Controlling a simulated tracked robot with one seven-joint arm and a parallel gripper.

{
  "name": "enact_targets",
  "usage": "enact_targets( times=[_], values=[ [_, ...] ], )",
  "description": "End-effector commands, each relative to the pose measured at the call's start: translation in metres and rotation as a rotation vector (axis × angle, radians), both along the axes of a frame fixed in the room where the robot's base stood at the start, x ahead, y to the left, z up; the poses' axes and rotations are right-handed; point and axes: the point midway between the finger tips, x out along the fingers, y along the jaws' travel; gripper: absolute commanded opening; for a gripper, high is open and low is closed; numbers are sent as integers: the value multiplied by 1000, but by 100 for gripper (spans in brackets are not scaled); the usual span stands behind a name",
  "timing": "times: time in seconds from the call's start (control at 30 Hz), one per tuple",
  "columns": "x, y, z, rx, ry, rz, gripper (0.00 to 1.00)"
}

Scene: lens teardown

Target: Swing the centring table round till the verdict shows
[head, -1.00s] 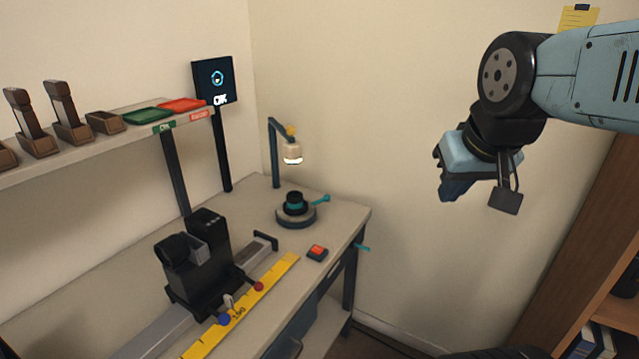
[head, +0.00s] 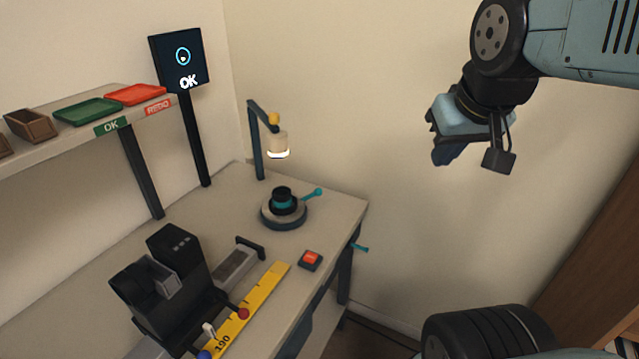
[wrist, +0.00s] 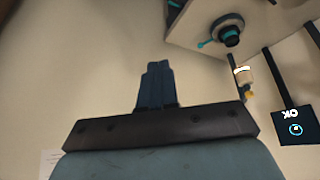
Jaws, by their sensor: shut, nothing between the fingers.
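The centring table (head: 270,217) is a round grey base near the bench's far right corner. A black lens part with a teal band (head: 284,201) sits on it, and its teal handle (head: 313,194) points right and slightly back. A lamp-like head (head: 278,145) hangs above it. The dark screen (head: 181,62) on a post shows a blue ring and the word OK; in the wrist view the screen (wrist: 294,124) appears upside down. My gripper (head: 443,158) is shut and empty, in the air to the right of the bench, well apart from the table. In the wrist view its fingers (wrist: 157,85) are together.
A red button box (head: 310,260) lies by the bench's front edge. A black device on a rail (head: 165,290) and a yellow ruler (head: 262,300) are nearer. A green OK tray (head: 88,111) and red REDO tray (head: 136,94) stand on the shelf. Air around my gripper is clear.

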Motion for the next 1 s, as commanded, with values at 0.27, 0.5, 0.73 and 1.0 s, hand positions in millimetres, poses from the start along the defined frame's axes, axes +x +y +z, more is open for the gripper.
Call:
enact_targets(
  times=[0.27,0.5,0.73,1.0],
  values=[
    [51,1,-17,-325,102,368,0],
    [110,11,-47,-624,238,861,0],
    [163,26,-87,-822,339,1380,0],
    [217,52,-141,-974,350,2021,0]
  ],
)
